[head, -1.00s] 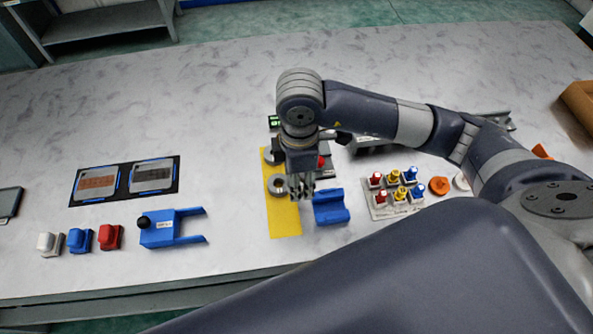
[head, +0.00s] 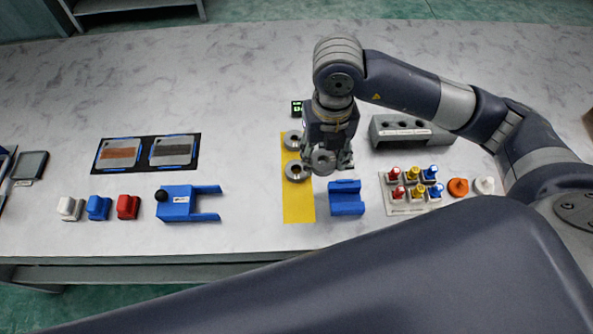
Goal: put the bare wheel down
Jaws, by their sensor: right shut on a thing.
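My right gripper (head: 326,162) is shut on a bare grey wheel (head: 322,163), a ring with a centre hole. The wheel shows at the fingertips, just right of the yellow mat (head: 299,207) and behind the blue cradle (head: 346,200). I cannot tell how high it is above the table. Two similar grey rings lie on the mat, one at the back (head: 292,141) and one nearer (head: 297,171). My left gripper is not in view.
A grey block with holes (head: 400,131) stands right of the gripper. A tray of coloured pegs (head: 398,208) is at the right, beside an orange knob (head: 458,187). A blue fork-shaped part (head: 178,206) lies left of the mat. The table's back left is clear.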

